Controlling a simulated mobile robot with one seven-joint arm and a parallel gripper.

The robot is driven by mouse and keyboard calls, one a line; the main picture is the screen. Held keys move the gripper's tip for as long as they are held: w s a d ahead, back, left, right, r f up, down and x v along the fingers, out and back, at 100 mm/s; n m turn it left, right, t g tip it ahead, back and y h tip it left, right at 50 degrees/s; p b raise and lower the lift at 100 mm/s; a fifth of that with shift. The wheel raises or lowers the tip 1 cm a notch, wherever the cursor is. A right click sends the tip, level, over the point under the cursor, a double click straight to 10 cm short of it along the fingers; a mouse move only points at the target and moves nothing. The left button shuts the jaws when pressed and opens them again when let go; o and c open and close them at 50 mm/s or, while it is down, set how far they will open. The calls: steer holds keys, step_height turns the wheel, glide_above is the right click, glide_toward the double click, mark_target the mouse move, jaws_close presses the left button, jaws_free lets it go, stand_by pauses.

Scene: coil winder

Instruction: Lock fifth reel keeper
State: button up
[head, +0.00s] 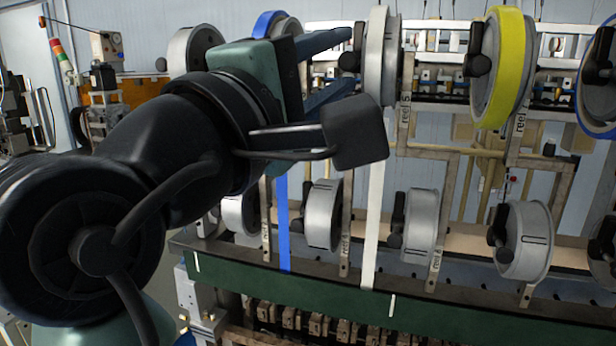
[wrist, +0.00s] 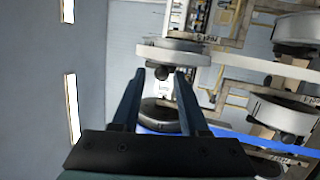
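The reel carrying white tape (head: 376,62) is on the upper row, beside a bracket whose label (head: 405,107) seems to read reel 5. Its black keeper (head: 349,62) is on the reel's left face. My gripper (head: 351,58) is open, with its two blue fingers pointing right at the keeper. In the wrist view the white-taped reel (wrist: 172,52) lies just beyond the fingertips. The keeper knob (wrist: 162,72) shows between the open fingers (wrist: 160,74). I cannot tell whether the fingers touch it. The keeper's exact angle is partly hidden.
A yellow-taped reel (head: 503,67) hangs to the right and a blue-rimmed reel (head: 276,25) to the left. Several grey reels (head: 324,215) line the lower row above a green rail (head: 450,316). White tape (head: 376,200) and blue tape (head: 282,225) run down near my arm.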

steer(key=shift+w, duration=0.1)
stand_by(0.3)
steer(key=r+v, duration=0.1)
steer(key=v, duration=0.6)
steer(key=shift+a+r+p, duration=0.25)
steer(key=shift+r+p, duration=0.05)
steer(key=shift+p, duration=0.05)
steer(key=s+d+f+m+t+y+b, duration=0.2)
steer(key=s+f+m+t+y+b, duration=0.2)
steer(key=m+t+y+b, duration=0.5)
steer(key=shift+s+f+m+t+y, duration=0.25)
steer(key=shift+f+m+t+y, duration=0.15)
steer(key=shift+f+m+y, duration=0.55)
steer(key=shift+r+m, duration=0.2)
steer(key=shift+m, duration=0.15)
